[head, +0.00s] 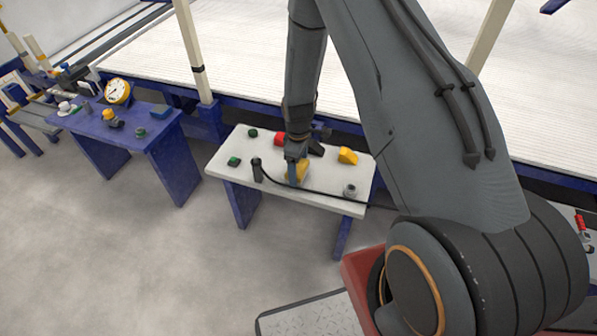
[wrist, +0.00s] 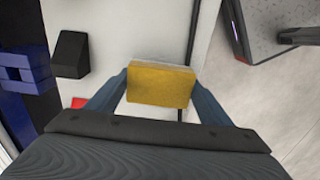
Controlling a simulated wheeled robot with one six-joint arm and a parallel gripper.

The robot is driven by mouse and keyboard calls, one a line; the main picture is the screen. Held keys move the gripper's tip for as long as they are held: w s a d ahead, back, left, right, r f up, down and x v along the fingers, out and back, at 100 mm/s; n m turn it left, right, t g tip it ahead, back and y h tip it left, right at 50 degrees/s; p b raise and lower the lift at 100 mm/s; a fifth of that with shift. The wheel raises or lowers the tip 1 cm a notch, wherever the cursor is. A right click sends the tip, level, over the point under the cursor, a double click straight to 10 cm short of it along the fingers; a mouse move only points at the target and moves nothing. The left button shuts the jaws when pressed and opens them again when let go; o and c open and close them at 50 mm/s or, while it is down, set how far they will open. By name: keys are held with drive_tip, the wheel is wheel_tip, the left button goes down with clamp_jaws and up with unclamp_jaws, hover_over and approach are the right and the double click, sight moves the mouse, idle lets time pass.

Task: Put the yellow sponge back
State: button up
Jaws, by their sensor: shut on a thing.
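The yellow sponge (wrist: 160,84) is a yellow block with a paler edge, seen between the two fingers of my gripper (wrist: 158,92) in the wrist view. My gripper is shut on it. In the head view the sponge (head: 297,170) shows at the end of my gripper (head: 293,172), over the middle of the white table (head: 240,195). I cannot tell whether it touches the tabletop. My arm and fingers hide part of it.
A yellow wedge-shaped block (head: 347,156), a red block (head: 281,139), green pieces (head: 234,161) and a dark cylinder (head: 257,170) stand on the white table. A black cable crosses its front.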

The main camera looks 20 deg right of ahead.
drive_tip(key=shift+f, duration=1.05)
drive_tip(key=shift+f, duration=0.15)
drive_tip(key=o, duration=1)
wheel_tip(320, 180, up, 12)
drive_tip(key=shift+r+b, duration=0.25)
drive_tip(key=shift+b, duration=0.25)
wheel_tip(320, 180, up, 6)
drive_tip(key=m, duration=0.2)
hover_over(298, 167)
drive_tip(key=s, duration=0.3)
drive_tip(key=s+d+r+m, duration=0.1)
drive_tip(key=s+r+m, duration=0.3)
drive_tip(key=s+r, duration=0.4)
drive_tip(key=s+r+m, duration=0.2)
drive_tip(key=s+r, duration=0.1)
drive_tip(key=s, duration=0.4)
drive_tip(key=s+r+m, duration=0.3)
drive_tip(key=s+r, duration=0.1)
drive_tip(key=s, duration=0.3)
drive_tip(key=shift+d+m, duration=0.3)
drive_tip(key=shift+d, duration=0.1)
